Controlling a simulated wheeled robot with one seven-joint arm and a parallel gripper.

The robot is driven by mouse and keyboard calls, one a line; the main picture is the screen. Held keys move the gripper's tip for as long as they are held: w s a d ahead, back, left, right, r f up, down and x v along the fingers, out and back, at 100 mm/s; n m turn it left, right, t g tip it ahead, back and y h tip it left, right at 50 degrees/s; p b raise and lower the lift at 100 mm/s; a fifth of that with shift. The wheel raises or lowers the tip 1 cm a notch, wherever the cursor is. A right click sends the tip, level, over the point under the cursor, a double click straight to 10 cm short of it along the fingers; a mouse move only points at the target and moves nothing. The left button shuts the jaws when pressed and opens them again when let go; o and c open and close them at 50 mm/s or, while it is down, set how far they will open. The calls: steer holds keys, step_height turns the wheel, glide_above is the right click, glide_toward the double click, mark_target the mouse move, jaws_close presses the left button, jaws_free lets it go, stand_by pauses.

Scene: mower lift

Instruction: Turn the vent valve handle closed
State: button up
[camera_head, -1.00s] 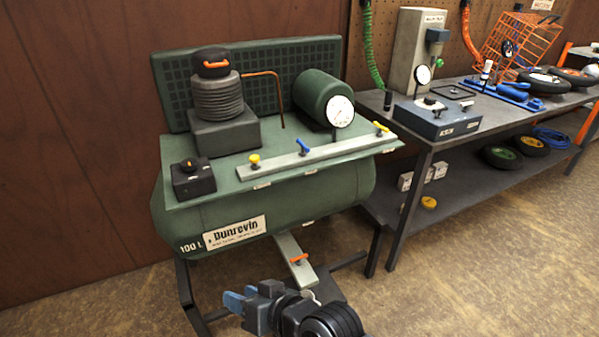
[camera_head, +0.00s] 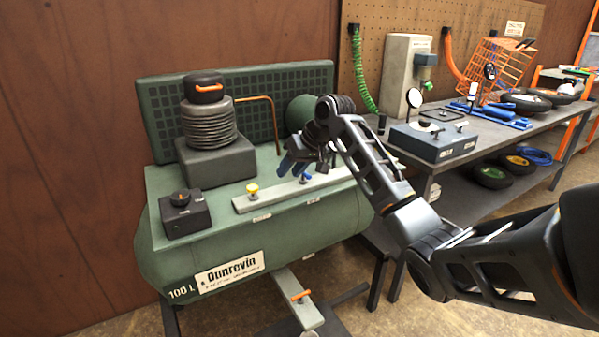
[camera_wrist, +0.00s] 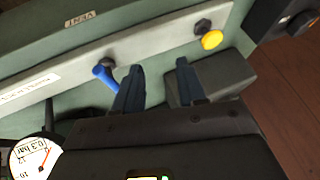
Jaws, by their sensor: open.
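The blue vent valve handle (camera_head: 305,178) is on the pale manifold bar on top of the green compressor, partly hidden behind my gripper. In the wrist view the blue handle (camera_wrist: 106,76) sits at an angle to the bar, below an upside-down VENT label (camera_wrist: 80,18). My gripper (camera_head: 292,166) is over the bar with its dark blue fingers pointing down. In the wrist view my gripper (camera_wrist: 158,88) is open with nothing between its fingers. The blue handle lies just left of the left finger, outside the gap; I cannot tell whether they touch.
A yellow valve knob (camera_head: 252,189) stands on the manifold bar (camera_head: 280,196) left of the blue handle. A pressure gauge (camera_wrist: 30,158) shows in the wrist view's corner. A ribbed pump cylinder (camera_head: 208,125) and black switch box (camera_head: 185,214) stand left. A workbench (camera_head: 450,178) is right.

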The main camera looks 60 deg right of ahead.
mark_target(303, 175)
steer(key=s+d+r+g, duration=0.2)
steer(key=s+d+r, duration=0.15)
steer(key=d, duration=0.35)
steer(key=shift+x, duration=3.8)
jaws_close()
